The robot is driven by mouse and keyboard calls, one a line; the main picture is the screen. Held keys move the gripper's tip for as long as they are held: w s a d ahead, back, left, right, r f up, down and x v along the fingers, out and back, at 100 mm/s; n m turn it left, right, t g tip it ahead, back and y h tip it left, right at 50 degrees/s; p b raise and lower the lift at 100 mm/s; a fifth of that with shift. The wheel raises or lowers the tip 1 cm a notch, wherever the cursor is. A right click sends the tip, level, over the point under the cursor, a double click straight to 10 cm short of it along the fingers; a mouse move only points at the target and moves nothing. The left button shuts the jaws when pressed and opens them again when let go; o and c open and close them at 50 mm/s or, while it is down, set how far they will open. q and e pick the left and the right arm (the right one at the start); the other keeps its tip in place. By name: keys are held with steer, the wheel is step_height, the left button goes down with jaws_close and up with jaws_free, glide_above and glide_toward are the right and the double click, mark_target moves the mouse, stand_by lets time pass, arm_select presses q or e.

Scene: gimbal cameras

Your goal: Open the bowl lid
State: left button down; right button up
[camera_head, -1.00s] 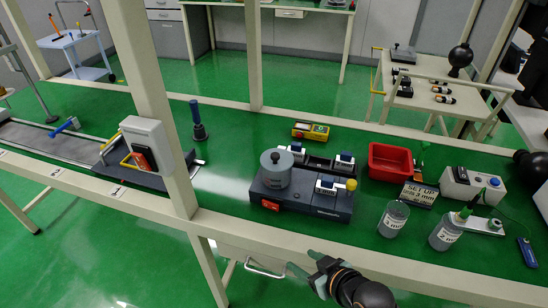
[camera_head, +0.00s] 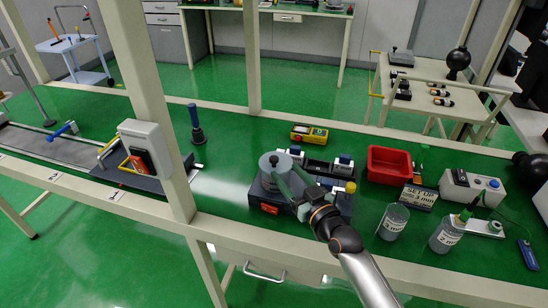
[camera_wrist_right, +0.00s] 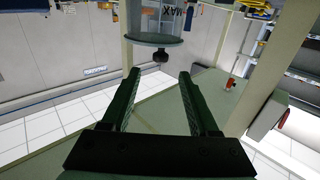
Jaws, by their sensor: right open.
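The bowl (camera_head: 268,178) is a grey round vessel on the left part of a dark machine base (camera_head: 333,207) on the green bench. Its flat round lid (camera_head: 273,158) lies on top, with a small dark knob at its middle. My right gripper (camera_head: 284,174) reaches in from the lower right, its green fingers apart and overlapping the bowl's right side in the head view. My left gripper is not in view.
Beside the bowl are small blue-white bottles (camera_head: 342,163) on the machine. A cream post (camera_head: 165,125) rises left of the machine. The bench behind the bowl is mostly clear.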

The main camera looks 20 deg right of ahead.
mark_target(276, 160)
steer(key=w, duration=0.2)
steer(key=w+a, duration=0.1)
steer(key=w, duration=0.4)
steer(key=shift+w+a, duration=0.25)
steer(key=shift+c, duration=0.3)
jaws_close()
stand_by(0.9)
